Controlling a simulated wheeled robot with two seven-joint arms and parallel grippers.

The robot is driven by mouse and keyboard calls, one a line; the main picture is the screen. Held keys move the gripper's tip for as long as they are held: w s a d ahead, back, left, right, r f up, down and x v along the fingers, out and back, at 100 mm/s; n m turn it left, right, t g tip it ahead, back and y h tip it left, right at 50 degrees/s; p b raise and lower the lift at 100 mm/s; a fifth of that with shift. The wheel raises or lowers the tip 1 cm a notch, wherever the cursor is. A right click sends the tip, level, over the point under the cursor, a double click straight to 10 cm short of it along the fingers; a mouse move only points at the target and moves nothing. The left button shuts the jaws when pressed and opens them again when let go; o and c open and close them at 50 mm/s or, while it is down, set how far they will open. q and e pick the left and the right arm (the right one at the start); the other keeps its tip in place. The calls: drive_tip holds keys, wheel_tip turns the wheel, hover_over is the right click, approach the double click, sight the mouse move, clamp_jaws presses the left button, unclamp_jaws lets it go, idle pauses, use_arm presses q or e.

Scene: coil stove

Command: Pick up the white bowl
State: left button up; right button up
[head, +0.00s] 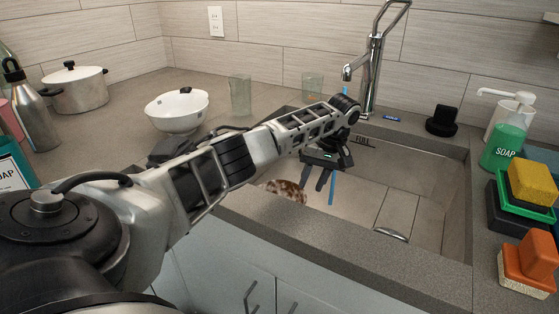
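The white bowl (177,110) stands upright on the counter left of the sink, with small dark marks on its side. My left arm crosses the picture in front of it, and the bowl stays mostly in plain sight. My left gripper (315,180) hangs over the sink, well to the right of the bowl and apart from it. Its two dark fingers point down with a gap between them, and I see nothing held there. My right gripper is not in view.
Two clear glasses (240,96) (312,86) stand right of the bowl. A lidded pot (76,88) and a metal bottle (30,112) stand left. The sink (425,190) has a tall faucet (371,70). Soap (503,143) and sponges (532,182) crowd the right counter.

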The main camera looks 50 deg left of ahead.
sight(304, 196)
use_arm(q)
drive_tip(key=x, duration=0.6)
drive_tip(key=shift+s+a+f, duration=0.1)
drive_tip(key=shift+a+f, duration=0.1)
drive_tip(key=shift+a, duration=0.1)
clamp_jaws()
